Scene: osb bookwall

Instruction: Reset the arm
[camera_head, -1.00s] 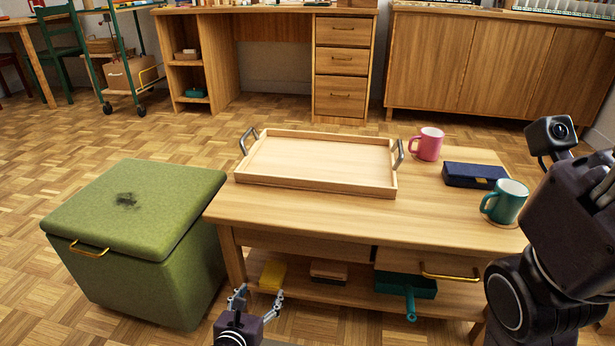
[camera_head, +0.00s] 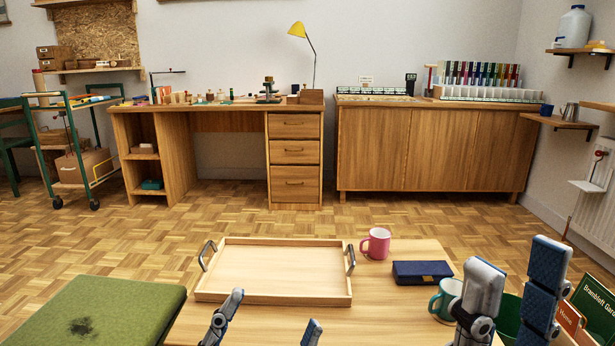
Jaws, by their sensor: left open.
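My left gripper (camera_head: 276,307) shows at the bottom centre. Its two fingers point up and stand apart, with nothing between them. They appear in front of the near part of the wooden tray. My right gripper (camera_head: 519,256) shows at the lower right. Its two grey and blue fingers are raised with a gap between them, and no object shows in it. It overlaps the right side of the teal mug in the picture. The rest of both arms is mostly out of view.
The tray (camera_head: 347,297), pink mug (camera_head: 376,244), dark blue case (camera_head: 421,272) and teal mug (camera_head: 446,299) stand on the low wooden table (camera_head: 385,325). A green ottoman (camera_head: 120,305) is at the left. Books (camera_head: 592,305) show at the right. Open parquet floor lies behind the table.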

